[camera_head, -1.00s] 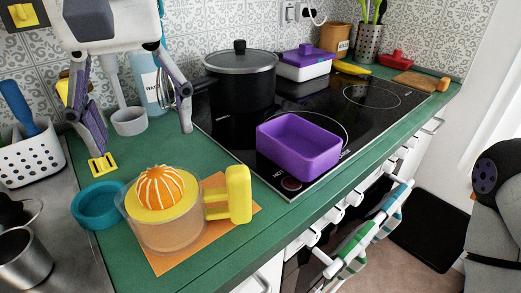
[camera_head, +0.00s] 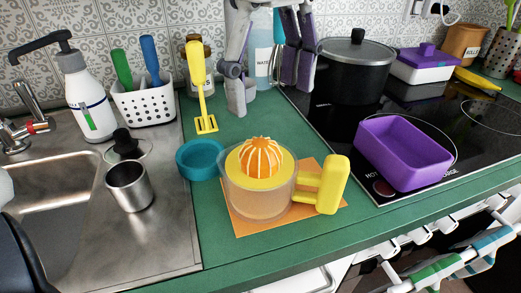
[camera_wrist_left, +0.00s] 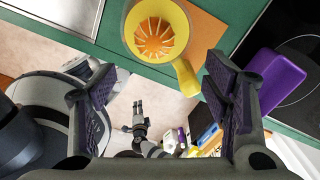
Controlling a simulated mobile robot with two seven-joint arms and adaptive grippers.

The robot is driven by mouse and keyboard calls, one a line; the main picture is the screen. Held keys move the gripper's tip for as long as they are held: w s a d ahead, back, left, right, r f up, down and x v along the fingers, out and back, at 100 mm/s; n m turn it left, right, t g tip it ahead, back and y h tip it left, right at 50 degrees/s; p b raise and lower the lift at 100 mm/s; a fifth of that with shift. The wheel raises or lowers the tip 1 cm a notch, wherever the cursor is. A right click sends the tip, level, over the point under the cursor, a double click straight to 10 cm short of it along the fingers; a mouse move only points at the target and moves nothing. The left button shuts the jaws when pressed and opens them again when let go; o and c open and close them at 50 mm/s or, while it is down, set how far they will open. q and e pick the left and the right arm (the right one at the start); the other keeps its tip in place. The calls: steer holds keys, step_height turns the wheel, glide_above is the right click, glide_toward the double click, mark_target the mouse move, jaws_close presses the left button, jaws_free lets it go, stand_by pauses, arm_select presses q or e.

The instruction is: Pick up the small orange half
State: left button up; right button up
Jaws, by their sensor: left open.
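The small orange half (camera_head: 261,157) is an orange dome with pale ridges. It sits cut side down on the yellow top of a clear juicer (camera_head: 262,196) with a yellow handle. It also shows from above in the left wrist view (camera_wrist_left: 154,39). My left gripper (camera_head: 268,96) is open and empty, above the counter behind the juicer and apart from the orange. In the left wrist view its two purple-padded fingers (camera_wrist_left: 158,72) stand wide apart, with the orange beyond them. A small dark gripper, seemingly my right one (camera_wrist_left: 139,116), shows low there; its jaws are unclear.
The juicer stands on an orange mat (camera_head: 248,222). A teal bowl (camera_head: 199,158) is close on its left, a yellow masher (camera_head: 201,90) behind. A purple tub (camera_head: 404,153) and black pot (camera_head: 356,72) stand on the hob. A steel cup (camera_head: 130,184) is by the sink.

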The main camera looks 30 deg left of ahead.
mark_target(261, 142)
arm_select(q)
steer(key=f, duration=0.6)
steer(key=a+f, duration=0.1)
steer(key=f, duration=0.2)
steer(key=shift+s, duration=0.3)
steer(key=shift+d+f, duration=0.1)
steer(key=shift+f, duration=0.2)
steer(key=c, duration=1.4)
steer(key=shift+o, duration=0.2)
steer(key=shift+w+r, duration=0.1)
steer(key=shift+r, duration=0.45)
steer(key=s+d+r, duration=0.7)
steer(key=s+r, duration=0.5)
steer(key=shift+d, duration=0.15)
